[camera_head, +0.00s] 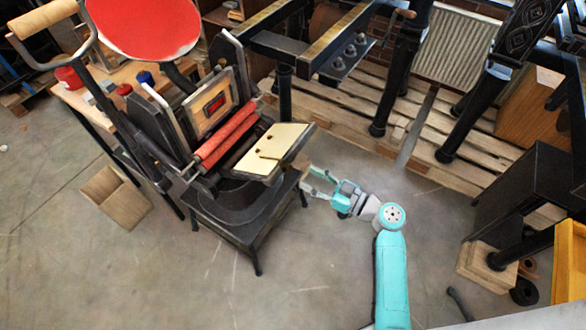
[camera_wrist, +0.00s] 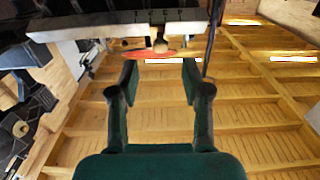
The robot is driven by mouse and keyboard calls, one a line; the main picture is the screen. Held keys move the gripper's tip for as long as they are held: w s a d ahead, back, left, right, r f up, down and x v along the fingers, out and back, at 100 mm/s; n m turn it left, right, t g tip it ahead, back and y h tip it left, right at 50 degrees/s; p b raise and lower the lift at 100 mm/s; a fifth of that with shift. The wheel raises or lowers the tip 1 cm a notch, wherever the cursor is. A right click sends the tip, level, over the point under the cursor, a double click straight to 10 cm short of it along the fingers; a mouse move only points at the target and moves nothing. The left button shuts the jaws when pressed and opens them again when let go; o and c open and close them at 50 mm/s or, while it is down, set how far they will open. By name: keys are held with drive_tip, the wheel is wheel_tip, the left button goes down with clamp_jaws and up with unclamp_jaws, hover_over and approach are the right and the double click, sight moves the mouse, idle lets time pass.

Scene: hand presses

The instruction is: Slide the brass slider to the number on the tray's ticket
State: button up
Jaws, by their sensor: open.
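The cream-topped tray (camera_head: 268,146) is on the front of the black hand press, with small dark marks on its face. I cannot make out a ticket or its number. My gripper (camera_head: 312,183) is at the tray's right side. In the wrist view my gripper (camera_wrist: 160,75) is open and empty, its fingertips either side of the knob's line and apparently short of it.
The press has red rollers (camera_head: 228,135) and a large red disc (camera_head: 145,22). A wooden pallet (camera_head: 350,110) with black press frames stands behind. A black cabinet (camera_head: 525,185) is at right. The floor in front of the press is clear.

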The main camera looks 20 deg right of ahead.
sight(291, 169)
drive_tip(key=x, duration=0.6)
drive_tip(key=shift+w+a, duration=0.15)
drive_tip(key=shift+a, duration=0.05)
drive_tip(key=c, duration=0.9)
